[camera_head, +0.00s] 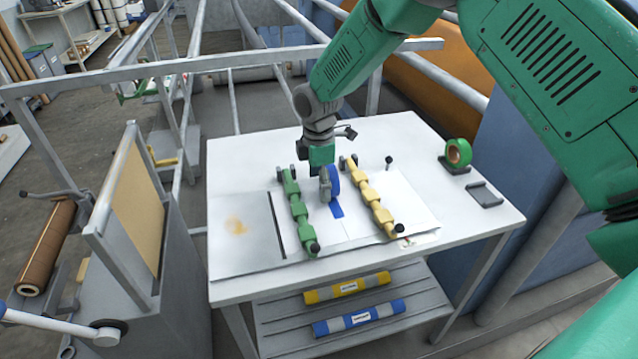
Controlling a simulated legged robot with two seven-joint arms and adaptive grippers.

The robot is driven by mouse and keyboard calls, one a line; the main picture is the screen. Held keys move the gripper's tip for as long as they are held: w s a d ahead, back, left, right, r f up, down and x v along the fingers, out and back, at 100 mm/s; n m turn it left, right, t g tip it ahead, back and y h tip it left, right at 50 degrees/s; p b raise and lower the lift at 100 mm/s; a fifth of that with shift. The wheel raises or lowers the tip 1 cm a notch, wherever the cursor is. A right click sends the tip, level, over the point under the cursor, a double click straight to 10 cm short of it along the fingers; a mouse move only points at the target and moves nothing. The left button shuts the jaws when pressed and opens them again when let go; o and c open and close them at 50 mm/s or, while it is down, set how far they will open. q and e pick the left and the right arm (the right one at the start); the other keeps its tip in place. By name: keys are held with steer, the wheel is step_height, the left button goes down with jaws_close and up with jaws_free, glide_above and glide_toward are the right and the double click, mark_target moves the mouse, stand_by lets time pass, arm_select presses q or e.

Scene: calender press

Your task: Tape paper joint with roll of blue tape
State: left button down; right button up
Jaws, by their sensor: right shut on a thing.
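My right gripper (324,182) is over the middle of the white table (490,215), shut on the roll of blue tape (335,181). The roll stands on edge, low over the paper. A short blue strip of tape (337,211) lies on the paper just in front of the roll, along the paper joint (343,228). Paper sheets (245,230) lie flat on the table. A green clamp bar (298,212) lies left of the roll and a yellow clamp bar (372,198) lies right of it. The joint behind the roll is hidden by the gripper. My left gripper is not in view.
A green tape roll (458,152) sits on a dark holder at the table's right, with an empty-looking dark holder (485,194) in front of it. Yellow (347,287) and blue (359,317) labelled rolls lie on the lower shelf. Metal rails (200,62) run behind the table.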

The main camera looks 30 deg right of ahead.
steer(key=shift+w, duration=0.15)
steer(key=shift+w+d, duration=0.1)
steer(key=shift+w, duration=0.2)
steer(key=shift+w, duration=0.15)
stand_by(0.4)
steer(key=shift+w+d, duration=0.1)
steer(key=shift+w, duration=0.3)
steer(key=shift+w+d, duration=0.1)
steer(key=shift+w, duration=0.4)
steer(key=shift+d, duration=0.1)
stand_by(0.3)
